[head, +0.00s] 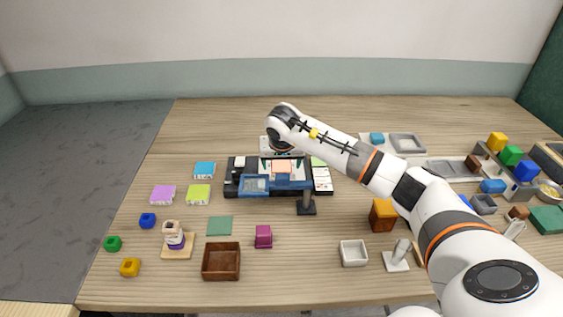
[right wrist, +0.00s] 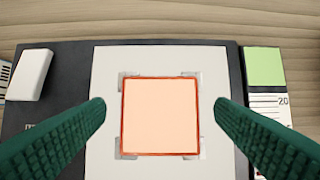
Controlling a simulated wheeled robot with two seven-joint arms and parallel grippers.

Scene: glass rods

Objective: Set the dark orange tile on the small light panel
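A square tile with a pale orange face and a dark orange rim (right wrist: 160,115) lies flat on a small white panel (right wrist: 107,80), between grey corner marks. In the head view the tile (head: 282,167) shows on the dark device near the middle of the table. My right gripper (right wrist: 160,108) is open, one green finger on each side of the tile with a clear gap to both edges. In the head view the right wrist hangs just behind the tile and its fingers are hard to make out. My left gripper is in neither view.
The dark device (head: 230,188) has a blue clear-topped box (head: 255,185) at its front. A black stand (head: 306,207) is close to its front right. A green block (right wrist: 264,67) and white marked strip lie right of the panel. Several coloured tiles lie left.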

